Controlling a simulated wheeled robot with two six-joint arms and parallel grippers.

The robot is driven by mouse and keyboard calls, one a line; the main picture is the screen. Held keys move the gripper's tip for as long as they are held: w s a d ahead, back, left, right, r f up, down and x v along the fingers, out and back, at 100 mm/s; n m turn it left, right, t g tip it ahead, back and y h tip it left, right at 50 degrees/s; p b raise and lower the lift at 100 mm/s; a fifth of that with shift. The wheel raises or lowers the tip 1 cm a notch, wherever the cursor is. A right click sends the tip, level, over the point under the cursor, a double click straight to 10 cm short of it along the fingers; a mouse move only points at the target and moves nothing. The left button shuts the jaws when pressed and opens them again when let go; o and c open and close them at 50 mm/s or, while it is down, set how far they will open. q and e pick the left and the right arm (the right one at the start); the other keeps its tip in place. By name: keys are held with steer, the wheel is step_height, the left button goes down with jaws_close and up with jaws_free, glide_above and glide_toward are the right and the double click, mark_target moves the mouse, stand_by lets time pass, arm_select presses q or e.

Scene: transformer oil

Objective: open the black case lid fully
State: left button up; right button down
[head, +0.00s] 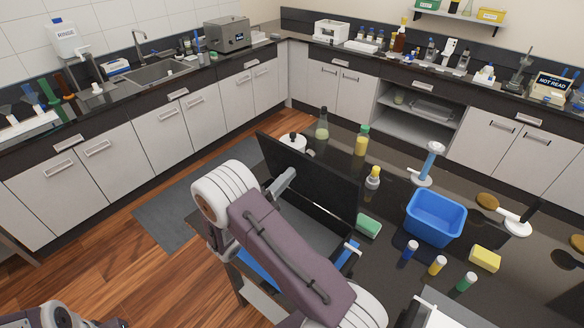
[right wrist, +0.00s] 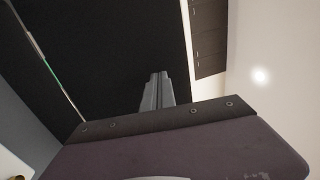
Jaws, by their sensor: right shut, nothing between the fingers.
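The black case lid (head: 325,185) stands raised, roughly upright and a little tilted, at the far side of the case. The grey case interior (head: 312,232) shows in front of it, partly hidden by my right arm. My right gripper (head: 286,179) is shut and empty, in front of the lid's inner face near its left part. In the right wrist view the shut fingers (right wrist: 155,92) lie against the dark lid panel (right wrist: 100,50); I cannot tell if they touch it. My left gripper is out of view; only part of my left arm shows at bottom left.
On the dark table right of the case are a green sponge (head: 369,227), a blue bin (head: 435,217), a yellow sponge (head: 485,259) and several capped vials. Bottles (head: 322,125) stand behind the lid. Counters line the back walls.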

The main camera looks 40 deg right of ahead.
mark_target(299, 164)
steer(key=shift+w+d+r, duration=0.15)
steer(key=shift+d+r, duration=0.1)
steer(key=shift+d, duration=0.35)
steer(key=shift+d+r, duration=0.1)
steer(key=shift+d, duration=0.3)
steer(key=shift+w+r+p, duration=0.1)
steer(key=shift+p, duration=0.3)
steer(key=p, duration=0.1)
steer(key=d+r+y+p, duration=0.1)
steer(key=p, duration=0.1)
steer(key=d+p, duration=0.1)
steer(key=p, duration=0.1)
steer(key=shift+w+d+r+g, duration=0.15)
steer(key=shift+w+r+g, duration=0.15)
steer(key=shift+g, duration=0.1)
steer(key=shift+d+f+y, duration=0.1)
steer(key=shift+d+y, duration=0.25)
steer(key=shift+y, duration=0.05)
steer(key=shift+d+f+p, duration=0.15)
steer(key=shift+d+p, duration=0.05)
steer(key=shift+p, duration=0.15)
steer(key=shift+w+f, duration=0.1)
steer(key=shift+f, duration=0.1)
